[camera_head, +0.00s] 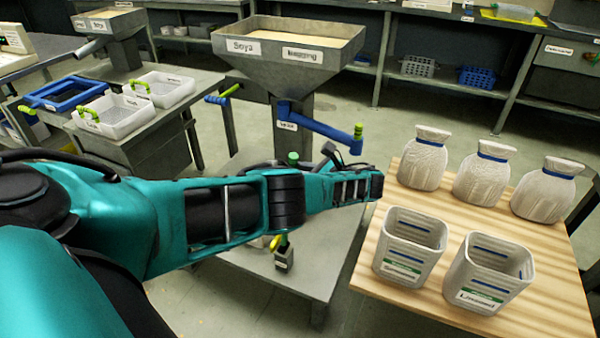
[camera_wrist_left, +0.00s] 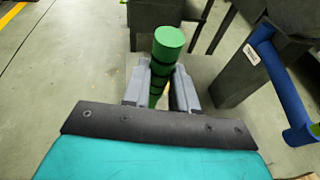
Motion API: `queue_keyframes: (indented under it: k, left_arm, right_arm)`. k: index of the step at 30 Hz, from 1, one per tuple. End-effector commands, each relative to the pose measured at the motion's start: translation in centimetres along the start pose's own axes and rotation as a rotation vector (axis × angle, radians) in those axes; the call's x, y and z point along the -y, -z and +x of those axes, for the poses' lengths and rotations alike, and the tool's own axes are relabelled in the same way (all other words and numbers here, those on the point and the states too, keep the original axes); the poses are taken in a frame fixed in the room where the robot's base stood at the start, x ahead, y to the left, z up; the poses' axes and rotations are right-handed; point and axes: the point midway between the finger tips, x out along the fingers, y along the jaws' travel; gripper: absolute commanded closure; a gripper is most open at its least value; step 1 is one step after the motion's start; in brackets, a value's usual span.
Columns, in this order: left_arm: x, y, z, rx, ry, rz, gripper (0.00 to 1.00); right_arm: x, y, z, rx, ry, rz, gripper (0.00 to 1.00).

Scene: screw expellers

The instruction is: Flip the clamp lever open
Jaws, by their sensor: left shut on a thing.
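A green ribbed handle (camera_wrist_left: 168,42), apparently the clamp lever's grip, stands between the two grey fingers of my left gripper (camera_wrist_left: 160,85) in the left wrist view. The fingers are closed on it from both sides, and its top sticks out above them. In the head view a small green tip (camera_head: 293,158) shows just above my teal arm, which hides my left gripper and most of the lever. The screw expeller's grey hopper (camera_head: 285,65) stands behind my arm. My right gripper is not in view.
A blue crank arm (camera_head: 325,128) with a green grip sticks out of the expeller; its blue part also shows in the left wrist view (camera_wrist_left: 280,80). A wooden table (camera_head: 400,300) at right holds white bins (camera_head: 410,245) and sacks (camera_head: 422,160). White trays (camera_head: 112,115) stand at left.

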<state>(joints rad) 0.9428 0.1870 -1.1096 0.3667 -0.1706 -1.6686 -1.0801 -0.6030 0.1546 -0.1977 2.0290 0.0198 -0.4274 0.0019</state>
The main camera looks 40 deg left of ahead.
Motion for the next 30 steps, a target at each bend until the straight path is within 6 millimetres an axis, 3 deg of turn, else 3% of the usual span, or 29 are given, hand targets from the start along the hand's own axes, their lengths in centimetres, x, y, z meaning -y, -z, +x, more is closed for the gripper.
queue_keyframes:
  k: [10, 11, 19, 26, 30]
  left_arm:
    - [0.0, 0.6, -0.6, -0.01, 0.007, 0.008, 1.0]
    - [0.0, 0.6, -0.6, -0.01, 0.007, 0.008, 0.72]
    - [0.0, 0.3, -0.4, -0.006, 0.006, 0.005, 0.47]
    - [0.0, 0.2, -0.4, -0.004, 0.005, 0.003, 0.47]
    - [0.1, 0.2, -1.5, -0.005, 0.007, 0.003, 0.47]
  right_arm:
    - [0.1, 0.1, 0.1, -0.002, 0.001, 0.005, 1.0]
    - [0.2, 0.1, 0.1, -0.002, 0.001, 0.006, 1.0]
    - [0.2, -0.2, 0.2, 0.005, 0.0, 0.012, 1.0]
    - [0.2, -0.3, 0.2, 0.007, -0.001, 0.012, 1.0]
    - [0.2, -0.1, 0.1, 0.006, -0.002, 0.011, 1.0]
